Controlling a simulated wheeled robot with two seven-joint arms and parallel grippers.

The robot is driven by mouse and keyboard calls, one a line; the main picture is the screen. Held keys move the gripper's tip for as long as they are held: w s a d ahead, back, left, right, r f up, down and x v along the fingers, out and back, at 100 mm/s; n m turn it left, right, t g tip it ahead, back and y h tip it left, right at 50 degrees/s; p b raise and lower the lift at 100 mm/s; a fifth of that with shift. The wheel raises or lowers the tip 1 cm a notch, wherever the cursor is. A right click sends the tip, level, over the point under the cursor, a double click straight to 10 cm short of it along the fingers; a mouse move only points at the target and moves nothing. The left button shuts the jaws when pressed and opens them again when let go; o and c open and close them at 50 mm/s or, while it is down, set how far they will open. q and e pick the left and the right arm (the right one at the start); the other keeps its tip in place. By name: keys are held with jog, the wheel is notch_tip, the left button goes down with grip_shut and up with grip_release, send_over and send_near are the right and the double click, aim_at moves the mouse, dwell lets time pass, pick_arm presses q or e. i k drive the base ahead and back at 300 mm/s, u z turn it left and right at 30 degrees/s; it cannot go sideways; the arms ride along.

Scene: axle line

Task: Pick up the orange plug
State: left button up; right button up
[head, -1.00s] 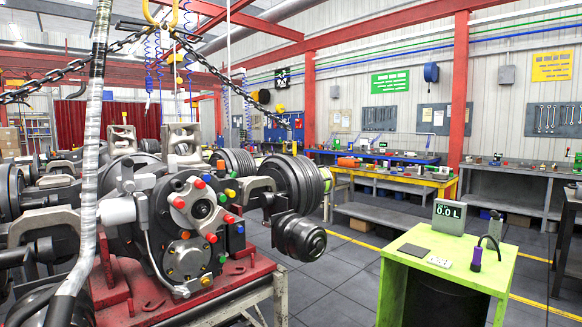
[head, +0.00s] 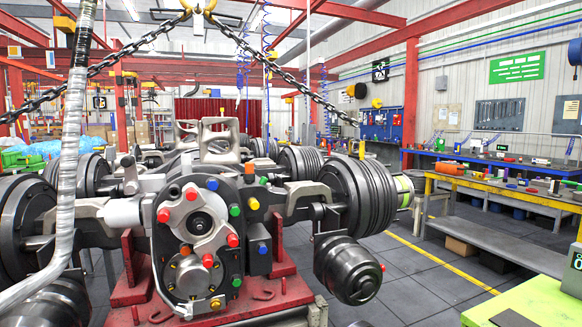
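The axle's round centre housing (head: 191,256) carries several small coloured plugs on its face and rim. An orange-looking plug (head: 249,169) sits on the upper right rim; at this size I cannot tell its orange surely from yellow. A yellow-orange plug (head: 253,203) sits below it, by a green plug (head: 234,210). Red plugs (head: 163,215) and a blue plug (head: 212,184) are on the front face. Neither of my grippers is in view.
The axle rests on a red stand (head: 128,291). A chain (head: 272,64) and a silver-wrapped hose (head: 64,170) hang in front. A green table (head: 535,304) is at lower right. A yellow-edged bench (head: 500,189) stands behind. Grey floor between is open.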

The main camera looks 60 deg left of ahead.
aim_at(249, 170)
jog(key=i, duration=1)
jog(key=u, duration=2.4)
